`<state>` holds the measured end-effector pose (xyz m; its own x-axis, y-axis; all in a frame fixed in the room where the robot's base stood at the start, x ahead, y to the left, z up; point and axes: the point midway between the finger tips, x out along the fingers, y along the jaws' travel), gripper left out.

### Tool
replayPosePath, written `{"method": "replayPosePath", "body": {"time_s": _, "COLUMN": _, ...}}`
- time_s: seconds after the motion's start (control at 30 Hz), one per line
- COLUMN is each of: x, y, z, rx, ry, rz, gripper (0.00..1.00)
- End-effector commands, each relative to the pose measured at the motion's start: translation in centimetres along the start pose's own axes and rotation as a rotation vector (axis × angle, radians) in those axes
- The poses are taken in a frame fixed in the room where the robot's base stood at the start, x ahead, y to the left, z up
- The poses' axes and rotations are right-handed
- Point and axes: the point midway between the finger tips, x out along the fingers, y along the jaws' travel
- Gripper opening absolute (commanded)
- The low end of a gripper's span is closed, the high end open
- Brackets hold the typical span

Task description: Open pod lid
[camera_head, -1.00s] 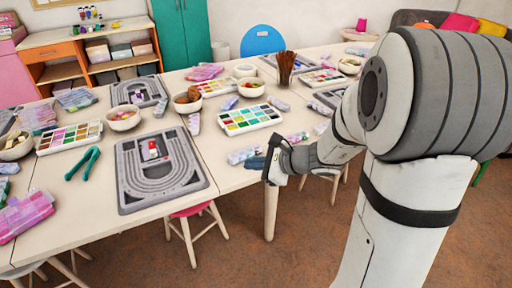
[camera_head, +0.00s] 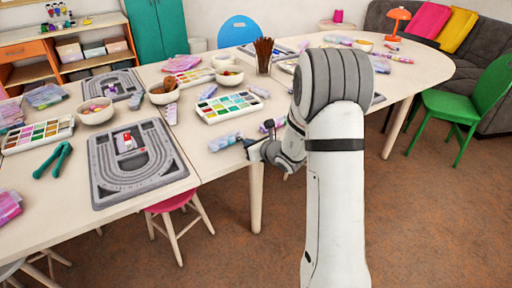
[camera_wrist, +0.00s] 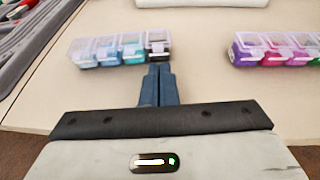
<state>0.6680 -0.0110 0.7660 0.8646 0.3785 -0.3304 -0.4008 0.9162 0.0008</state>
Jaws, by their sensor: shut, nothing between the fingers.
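A clear strip of bead pods (camera_wrist: 120,47) lies on the table ahead of my gripper in the wrist view, with blue, teal and black contents. Its lids look down, but the head view is too small to tell. My gripper (camera_wrist: 158,72) is shut and empty, its blue fingertips just in front of the strip's black right-end pod. I cannot tell whether they touch it. In the head view the strip (camera_head: 224,142) lies just left of my gripper (camera_head: 250,146), at the table's front edge. A second strip (camera_wrist: 275,48) with purple, pink and green contents lies to the right.
A grey bead board (camera_head: 103,195) lies to the left, with a red-and-white item on it. A paint-like bead palette (camera_head: 229,107) stands behind the strip. Bowls, a brush cup (camera_head: 263,68) and further strips crowd the table behind. Bare table shows between the two strips.

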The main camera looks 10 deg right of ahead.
Motion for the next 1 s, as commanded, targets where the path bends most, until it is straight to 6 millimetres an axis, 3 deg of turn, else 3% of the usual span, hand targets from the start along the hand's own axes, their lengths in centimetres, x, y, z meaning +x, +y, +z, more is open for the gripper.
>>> {"method": "replayPosePath", "body": {"time_s": 0.23, "x": 1.8, "y": 0.0, "z": 0.0, "rx": 0.0, "ry": 0.001, "rz": 0.0, "gripper": 0.0}}
{"method": "replayPosePath", "body": {"time_s": 0.53, "x": 2.0, "y": 0.3, "z": 0.1, "rx": 0.001, "ry": 0.001, "rz": -0.001, "gripper": 0.0}}
{"method": "replayPosePath", "body": {"time_s": 1.0, "x": 1.2, "y": -1.0, "z": 0.4, "rx": 0.005, "ry": 0.111, "rz": -0.015, "gripper": 0.0}}
